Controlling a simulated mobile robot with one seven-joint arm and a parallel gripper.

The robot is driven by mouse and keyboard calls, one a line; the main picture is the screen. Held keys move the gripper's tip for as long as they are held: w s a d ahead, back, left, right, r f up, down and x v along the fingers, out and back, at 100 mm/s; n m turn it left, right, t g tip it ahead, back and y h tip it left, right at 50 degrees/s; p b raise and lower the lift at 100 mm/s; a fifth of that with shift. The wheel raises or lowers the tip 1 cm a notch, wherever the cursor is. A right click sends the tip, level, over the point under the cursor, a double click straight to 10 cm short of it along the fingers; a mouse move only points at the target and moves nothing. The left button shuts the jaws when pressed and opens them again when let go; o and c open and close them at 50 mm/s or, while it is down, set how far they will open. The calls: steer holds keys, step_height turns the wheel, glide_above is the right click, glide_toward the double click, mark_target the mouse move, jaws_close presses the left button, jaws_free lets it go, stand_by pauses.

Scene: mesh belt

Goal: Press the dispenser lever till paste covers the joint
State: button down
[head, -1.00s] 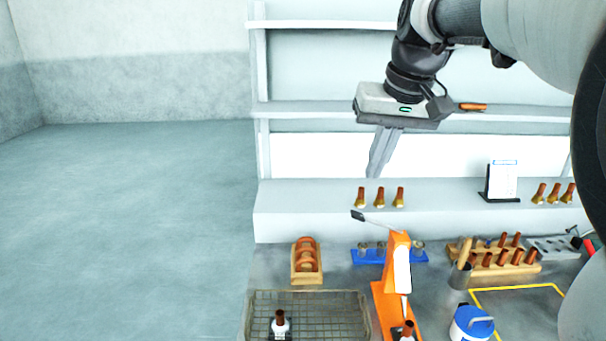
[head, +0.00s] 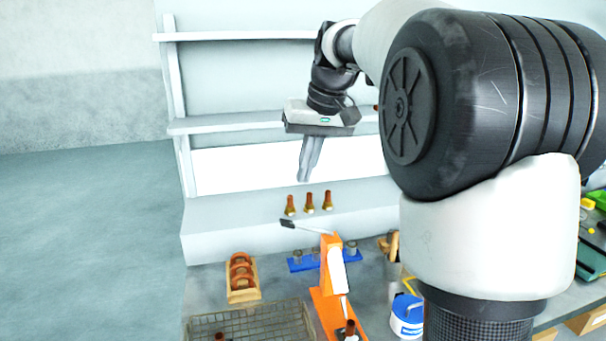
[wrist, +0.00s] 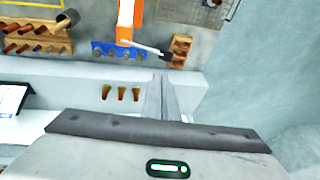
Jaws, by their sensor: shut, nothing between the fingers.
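The orange dispenser (head: 330,262) stands upright on the bench, with a thin lever (head: 305,226) slanting up and left to a dark pad. A copper-topped joint (head: 350,328) is below its nozzle, cut by the lower picture edge; I cannot tell whether paste is on it. My gripper (head: 304,178) points down, shut and empty, above the lever and apart from it. In the wrist view, the shut fingers (wrist: 165,88) reach toward the lever (wrist: 140,46), and the dispenser (wrist: 125,22) is at the top, partly cut off.
A wire mesh basket (head: 255,318) is left of the dispenser, and a wooden holder (head: 241,292) is behind it. A blue rack (head: 300,264) stands behind the dispenser, a blue-and-white tub (head: 407,314) to its right. Several brass-and-copper fittings (head: 309,203) stand on the ledge.

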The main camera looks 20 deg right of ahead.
glide_above(287, 221)
steer(key=s+d, duration=0.1)
step_height(287, 221, down, 9)
steer(key=shift+s+d+f+b, duration=0.1)
steer(key=shift+s+f+b, duration=0.05)
steer(key=shift+b, duration=0.15)
steer(key=shift+a+f, duration=0.25)
steer(key=shift+f, duration=0.3)
